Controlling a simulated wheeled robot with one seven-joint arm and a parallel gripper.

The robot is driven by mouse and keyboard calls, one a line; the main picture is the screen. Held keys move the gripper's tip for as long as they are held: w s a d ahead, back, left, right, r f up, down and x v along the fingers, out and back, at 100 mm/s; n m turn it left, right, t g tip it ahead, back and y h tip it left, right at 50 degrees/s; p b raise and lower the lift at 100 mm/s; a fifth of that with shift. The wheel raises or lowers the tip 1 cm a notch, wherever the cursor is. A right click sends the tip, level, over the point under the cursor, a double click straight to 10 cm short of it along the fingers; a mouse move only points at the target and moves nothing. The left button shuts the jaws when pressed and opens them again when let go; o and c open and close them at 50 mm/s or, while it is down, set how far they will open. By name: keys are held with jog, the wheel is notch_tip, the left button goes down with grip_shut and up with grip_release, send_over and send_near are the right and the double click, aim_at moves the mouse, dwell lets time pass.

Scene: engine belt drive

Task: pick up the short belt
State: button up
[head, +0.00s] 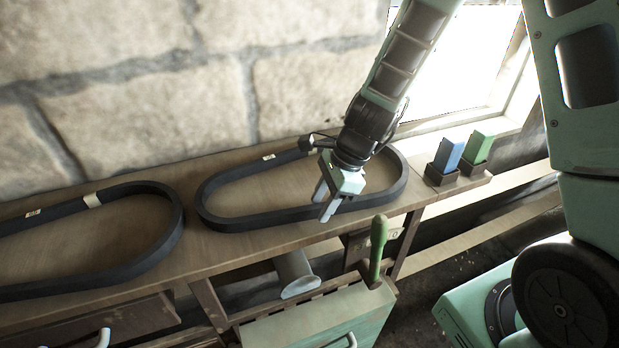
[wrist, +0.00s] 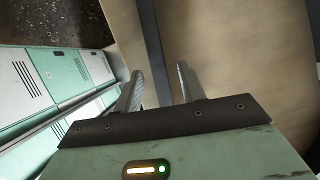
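Two black belt loops lie on the wooden bench. The right one, which looks like the short belt (head: 265,215), shows whole. The left belt (head: 150,262) runs out of the picture at the left edge. My gripper (head: 323,204) is over the front run of the right belt, towards its right end, with its fingers pointing down. In the wrist view my gripper (wrist: 159,72) has its fingers apart, and the dark strip of the short belt (wrist: 160,30) runs between them. I cannot tell whether either finger touches it.
Blue (head: 448,153) and green (head: 478,147) blocks stand in small holders at the bench's right end. A green handle (head: 378,245) sticks up in front of the bench, above a pale green cabinet (head: 320,320). A stone wall (head: 150,110) stands close behind.

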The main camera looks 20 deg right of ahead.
jog(key=shift+c, duration=0.3)
grip_shut()
